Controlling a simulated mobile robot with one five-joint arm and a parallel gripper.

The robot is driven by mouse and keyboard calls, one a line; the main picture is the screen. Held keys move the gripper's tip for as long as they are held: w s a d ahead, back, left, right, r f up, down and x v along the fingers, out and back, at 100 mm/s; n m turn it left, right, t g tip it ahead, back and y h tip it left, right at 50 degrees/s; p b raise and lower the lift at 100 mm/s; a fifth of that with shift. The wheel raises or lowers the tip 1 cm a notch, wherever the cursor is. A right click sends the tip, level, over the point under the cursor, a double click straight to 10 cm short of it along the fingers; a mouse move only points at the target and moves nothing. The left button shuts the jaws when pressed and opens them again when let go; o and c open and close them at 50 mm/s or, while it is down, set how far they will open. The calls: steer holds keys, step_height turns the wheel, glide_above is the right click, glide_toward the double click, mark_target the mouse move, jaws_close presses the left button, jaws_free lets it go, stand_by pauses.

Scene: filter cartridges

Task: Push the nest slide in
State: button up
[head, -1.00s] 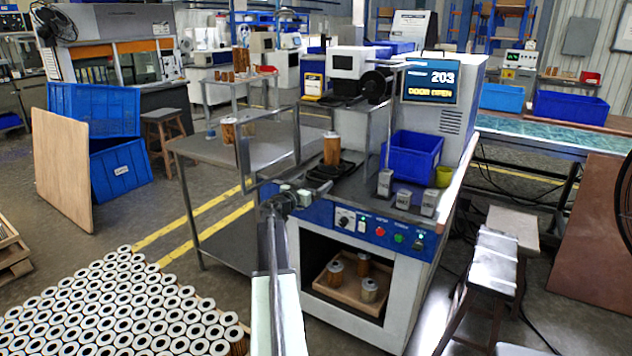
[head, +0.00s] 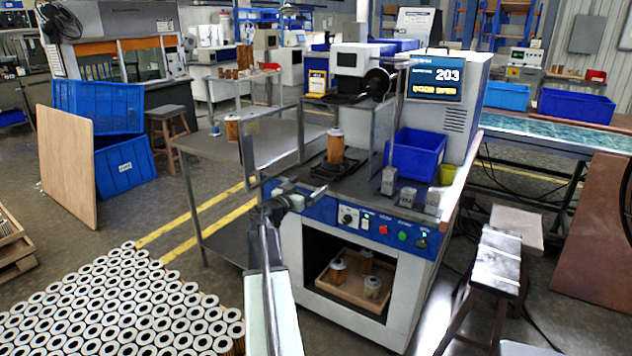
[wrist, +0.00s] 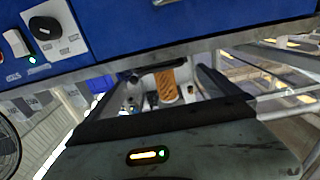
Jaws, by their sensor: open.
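The nest slide (head: 318,171) is a dark plate on the machine's bench top, below the open door frame. An orange-brown filter cartridge (head: 336,149) with a pale cap stands upright on it. My gripper (head: 303,189) is open and empty at the bench's front left edge, just in front of the slide and above the blue panel. A small gap seems to lie between them, but contact cannot be told. In the wrist view, my gripper's dark fingers (wrist: 155,72) are spread apart. A ribbed orange cartridge (wrist: 167,86) shows between them, apparently beyond them and not held.
The screen (head: 436,79) reads 203 and DOOR OPEN. A blue bin (head: 415,155) and several small grey blocks (head: 408,196) stand right of the slide. The blue control panel (head: 330,213) lies close below my gripper. A grey side table (head: 205,143) stands left.

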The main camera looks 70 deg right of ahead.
mark_target(323, 174)
steer(key=d, duration=0.4)
steer(key=s+d, duration=0.1)
steer(key=d, duration=0.1)
steer(key=shift+d, duration=0.1)
steer(key=c, duration=1.8)
steer(key=d, duration=0.2)
steer(key=s+d, duration=0.1)
steer(key=d, duration=0.1)
steer(key=shift+d, duration=0.3)
steer(key=shift+w+a, duration=0.1)
steer(key=o, duration=1.8)
steer(key=a, duration=0.2)
steer(key=w+a, duration=0.1)
steer(key=a, duration=0.4)
steer(key=shift+w+a, duration=0.25)
steer(key=shift+a, duration=0.15)
